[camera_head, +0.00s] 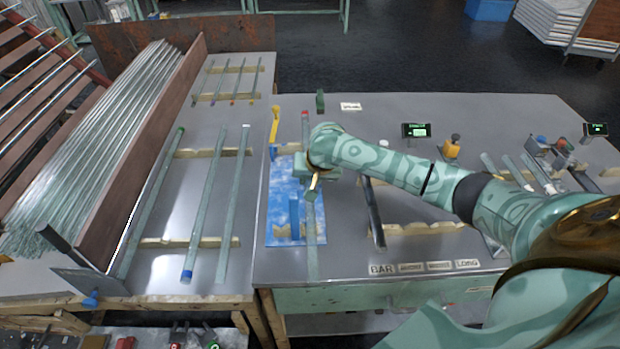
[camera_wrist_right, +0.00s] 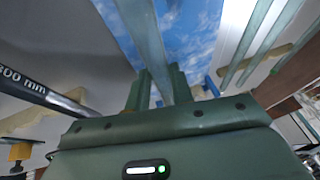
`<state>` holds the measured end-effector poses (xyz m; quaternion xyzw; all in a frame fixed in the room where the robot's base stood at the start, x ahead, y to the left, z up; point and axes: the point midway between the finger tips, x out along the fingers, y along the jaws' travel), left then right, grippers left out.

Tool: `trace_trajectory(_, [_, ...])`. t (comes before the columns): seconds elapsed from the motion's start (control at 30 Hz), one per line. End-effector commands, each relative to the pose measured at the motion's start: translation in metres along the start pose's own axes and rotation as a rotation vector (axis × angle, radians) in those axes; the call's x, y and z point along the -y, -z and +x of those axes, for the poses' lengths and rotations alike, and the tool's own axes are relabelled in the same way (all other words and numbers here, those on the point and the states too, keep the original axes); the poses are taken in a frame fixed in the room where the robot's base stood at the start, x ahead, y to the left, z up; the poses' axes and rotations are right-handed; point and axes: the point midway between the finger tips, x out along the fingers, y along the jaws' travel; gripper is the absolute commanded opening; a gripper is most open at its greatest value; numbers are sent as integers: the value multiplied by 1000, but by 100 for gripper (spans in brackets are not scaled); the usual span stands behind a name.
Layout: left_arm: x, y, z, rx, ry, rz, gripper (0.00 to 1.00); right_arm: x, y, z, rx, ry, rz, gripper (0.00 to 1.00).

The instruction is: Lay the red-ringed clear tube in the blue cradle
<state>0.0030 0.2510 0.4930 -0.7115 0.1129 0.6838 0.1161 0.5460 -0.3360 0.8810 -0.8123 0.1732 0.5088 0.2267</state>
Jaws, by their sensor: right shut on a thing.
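The red-ringed clear tube (camera_head: 312,255) runs lengthwise above the right edge of a blue-and-white patterned board (camera_head: 272,222), its red end (camera_head: 305,114) far from me. My right gripper (camera_head: 313,188) is shut on this tube near its middle. In the right wrist view the tube (camera_wrist_right: 147,30) passes between the two fingers (camera_wrist_right: 158,88). The blue cradle has a near post (camera_head: 294,212) and a far blue piece (camera_head: 285,150) on the board, just left of the tube. The tube appears beside the cradle, not in it; its height is hard to tell. My left gripper is not in view.
Several coloured-end tubes (camera_head: 205,205) rest on wooden racks on the left table. A yellow stand (camera_head: 275,122) is behind the board. A dark bar (camera_head: 374,215) lies right of the gripper on a wooden rest (camera_head: 420,229).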

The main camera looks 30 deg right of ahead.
Motion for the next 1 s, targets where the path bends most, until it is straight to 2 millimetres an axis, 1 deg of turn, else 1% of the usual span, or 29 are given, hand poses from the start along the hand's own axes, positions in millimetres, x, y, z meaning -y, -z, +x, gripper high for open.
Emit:
trace_trajectory(0.2, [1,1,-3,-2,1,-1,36,-1,-2,5,1,1,1,0])
trace_trajectory(0.23, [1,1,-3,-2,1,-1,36,-1,-3,6,1,0,1,25])
trace_trajectory(0.27, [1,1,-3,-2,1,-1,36,-1,-3,6,1,1,0,34])
trace_trajectory(0.3, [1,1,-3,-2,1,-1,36,-1,-3,6,1,1,0,44])
trace_trajectory(0.57, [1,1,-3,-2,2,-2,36,-1,-3,6,1,0,0,44])
trace_trajectory(0.7, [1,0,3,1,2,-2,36,0,1,-1,-2,1,-1,44])
trace_trajectory(0.77, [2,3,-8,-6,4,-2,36,2,2,-16,0,3,-1,44])
trace_trajectory(0.9, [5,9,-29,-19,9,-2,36,2,4,-53,-3,3,-2,44])
trace_trajectory(1.0, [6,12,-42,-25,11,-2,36,2,4,-78,-3,3,-1,44])
